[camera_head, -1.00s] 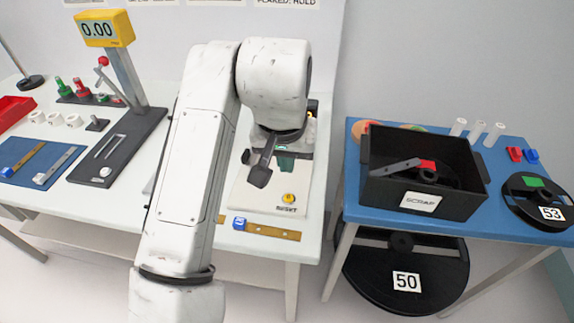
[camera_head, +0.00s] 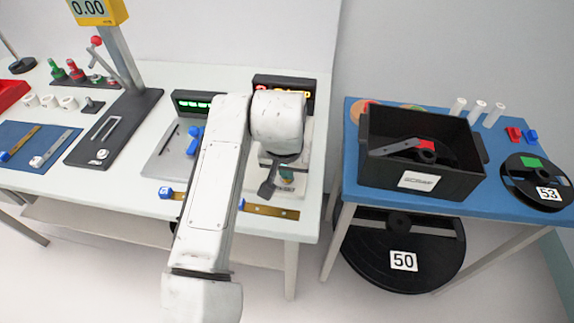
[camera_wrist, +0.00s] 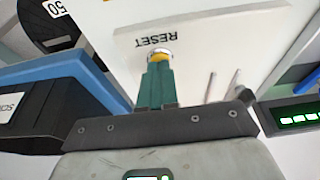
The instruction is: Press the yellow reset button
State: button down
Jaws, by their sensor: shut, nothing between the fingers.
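The yellow reset button (camera_wrist: 158,56) shows in the wrist view just beyond my fingertips, partly covered by them. The word RESET is printed beside it on a pale panel (camera_wrist: 205,25). My gripper (camera_wrist: 156,70) has its green fingers shut together with nothing between them. The fingertips line up with the button in the wrist view; I cannot tell whether they touch it. In the head view my gripper (camera_head: 286,176) is over the pale station base (camera_head: 291,207), and the button is hidden behind it.
A black scrap bin (camera_head: 421,160) stands on the blue table (camera_head: 350,183) to the right. A lit display box (camera_head: 284,89) stands behind my gripper. A brass strip (camera_head: 270,211) lies along the bench's front edge. A grey station (camera_head: 172,155) is left of my arm.

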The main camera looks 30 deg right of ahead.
jog(key=shift+s+f, duration=0.15)
jog(key=shift+f, duration=0.85)
jog(key=shift+r+p, duration=0.3)
jog(key=shift+r, duration=0.05)
notch_tip(320, 180, up, 4)
jog(key=p, duration=0.3)
jog(key=shift+f, duration=0.15)
jog(key=v, duration=1)
jog(key=shift+w+r, duration=0.2)
jog(key=shift+r, duration=0.05)
